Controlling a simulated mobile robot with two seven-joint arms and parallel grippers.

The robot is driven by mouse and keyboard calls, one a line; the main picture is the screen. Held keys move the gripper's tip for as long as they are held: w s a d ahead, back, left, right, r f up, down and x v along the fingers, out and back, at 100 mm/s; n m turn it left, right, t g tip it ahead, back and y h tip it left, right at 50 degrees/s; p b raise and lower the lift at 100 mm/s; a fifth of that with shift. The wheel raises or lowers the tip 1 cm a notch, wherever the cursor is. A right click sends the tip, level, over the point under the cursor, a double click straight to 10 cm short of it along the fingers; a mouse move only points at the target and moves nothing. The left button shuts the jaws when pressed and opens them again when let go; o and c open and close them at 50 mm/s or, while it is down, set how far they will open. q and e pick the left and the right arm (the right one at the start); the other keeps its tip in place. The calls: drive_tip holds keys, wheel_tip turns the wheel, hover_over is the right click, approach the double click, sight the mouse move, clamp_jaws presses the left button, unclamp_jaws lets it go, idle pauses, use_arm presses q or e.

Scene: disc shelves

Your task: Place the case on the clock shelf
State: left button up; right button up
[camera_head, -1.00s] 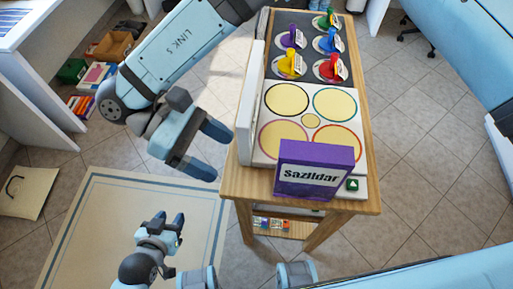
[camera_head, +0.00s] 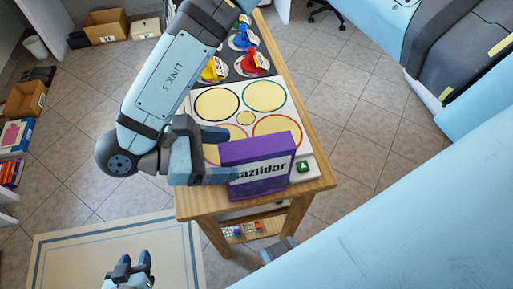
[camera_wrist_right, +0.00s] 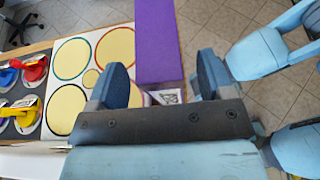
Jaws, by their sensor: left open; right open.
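My right gripper (camera_head: 226,155) is open at the case's left edge, one finger on the near face side and the other on the far side. In the right wrist view the case (camera_wrist_right: 158,40) lies between the open fingers (camera_wrist_right: 162,78); I cannot tell whether they touch it. My left gripper (camera_head: 130,268) is open and empty, low at the left over the floor mat. I cannot make out a clock shelf in these views.
The table top holds a white board (camera_head: 268,97) with ringed yellow circles and a dark board with red (camera_head: 254,61), yellow and blue pieces. Open boxes (camera_head: 105,26) stand on the floor behind.

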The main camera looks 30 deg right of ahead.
sight(257, 170)
drive_tip(key=x, duration=0.2)
drive_tip(key=shift+d+f, duration=0.1)
drive_tip(key=shift+d, duration=0.15)
use_arm(q)
drive_tip(key=shift+d, duration=0.1)
use_arm(e)
clamp_jaws()
